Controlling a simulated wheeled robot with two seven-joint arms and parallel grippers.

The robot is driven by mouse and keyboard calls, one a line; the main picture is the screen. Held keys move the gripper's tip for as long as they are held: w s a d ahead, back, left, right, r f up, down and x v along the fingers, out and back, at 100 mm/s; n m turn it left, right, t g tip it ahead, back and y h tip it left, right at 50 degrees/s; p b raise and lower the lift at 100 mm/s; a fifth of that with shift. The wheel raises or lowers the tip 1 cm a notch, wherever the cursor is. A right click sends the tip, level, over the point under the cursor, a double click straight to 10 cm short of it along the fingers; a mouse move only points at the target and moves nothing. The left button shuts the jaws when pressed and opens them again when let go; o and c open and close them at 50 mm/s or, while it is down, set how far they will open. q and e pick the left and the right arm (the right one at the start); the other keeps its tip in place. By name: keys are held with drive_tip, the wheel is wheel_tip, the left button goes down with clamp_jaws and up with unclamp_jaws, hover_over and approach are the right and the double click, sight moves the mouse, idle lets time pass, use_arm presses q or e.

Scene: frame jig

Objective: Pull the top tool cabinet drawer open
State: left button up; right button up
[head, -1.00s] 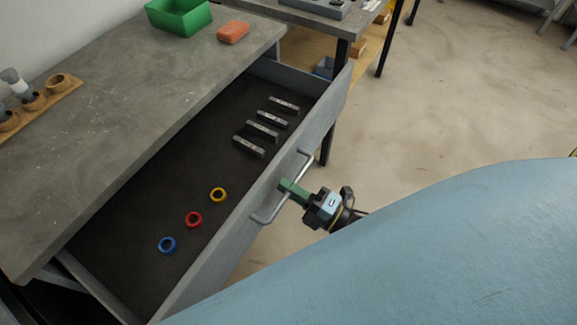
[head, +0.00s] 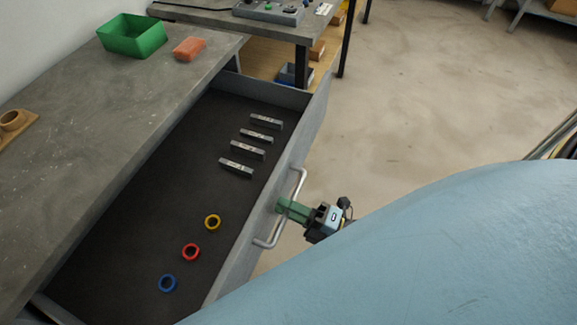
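The top drawer (head: 297,150) of the cabinet stands pulled well out from under the grey worktop (head: 90,125). Its dark floor shows several metal bars and three rings: yellow (head: 212,215), red (head: 190,244) and blue (head: 167,276). A silver bar handle (head: 299,184) runs along the drawer front. My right gripper (head: 284,208) is at the middle of the handle, its green fingers reaching around the bar. The fingers look closed on it, though the far side of the grip is hidden. My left gripper is out of view.
A wooden holder (head: 15,135) is at the left edge. A second bench (head: 215,12) stands behind. The floor (head: 430,90) to the right is clear.

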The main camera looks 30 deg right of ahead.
drive_tip(key=shift+o, duration=0.2)
drive_tip(key=shift+s+d, duration=0.1)
drive_tip(key=v, duration=1.3)
